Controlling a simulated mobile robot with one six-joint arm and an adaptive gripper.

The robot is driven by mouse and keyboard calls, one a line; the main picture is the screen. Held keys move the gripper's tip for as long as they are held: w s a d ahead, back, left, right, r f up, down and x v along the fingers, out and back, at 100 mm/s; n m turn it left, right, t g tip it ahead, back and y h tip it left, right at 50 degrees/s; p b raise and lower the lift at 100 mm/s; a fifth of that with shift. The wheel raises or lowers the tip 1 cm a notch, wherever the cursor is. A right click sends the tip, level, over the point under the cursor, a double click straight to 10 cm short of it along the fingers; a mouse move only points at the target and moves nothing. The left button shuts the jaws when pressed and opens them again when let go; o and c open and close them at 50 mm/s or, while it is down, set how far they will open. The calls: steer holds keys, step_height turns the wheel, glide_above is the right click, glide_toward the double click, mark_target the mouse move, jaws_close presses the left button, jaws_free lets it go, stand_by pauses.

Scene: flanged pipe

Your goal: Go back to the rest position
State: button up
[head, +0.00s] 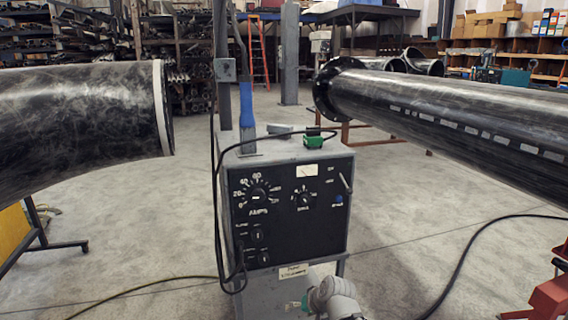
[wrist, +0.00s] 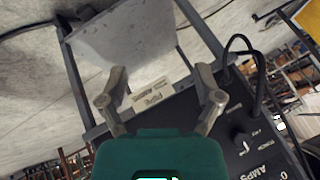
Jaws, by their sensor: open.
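My gripper (wrist: 160,76) shows in the wrist view with its two grey fingers spread apart and nothing between them. Its green body fills the bottom of that view. The fingertips are hidden or too small to make out there. In the wrist view, the machine's black panel (wrist: 255,130) lies at the right, and a pale label (wrist: 150,92) shows between the fingers.
A large black pipe (head: 80,115) enters from the left, and a flanged pipe (head: 450,115) from the right. A green-and-black item (head: 314,141) lies on top of the machine. A black cable (head: 465,252) runs over the floor at right, near a red stand (head: 550,295).

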steer(key=s+d+r+g+h+p, duration=0.2)
steer(key=s+d+g+h+p, duration=0.25)
steer(key=s+d, duration=0.6)
step_height(320, 180, up, 37)
steer(key=w+d+p, duration=0.1)
steer(key=w+p, duration=0.1)
steer(key=p, duration=3.5)
steer(key=shift+w+d+h, duration=0.15)
steer(key=shift+d+h, duration=0.2)
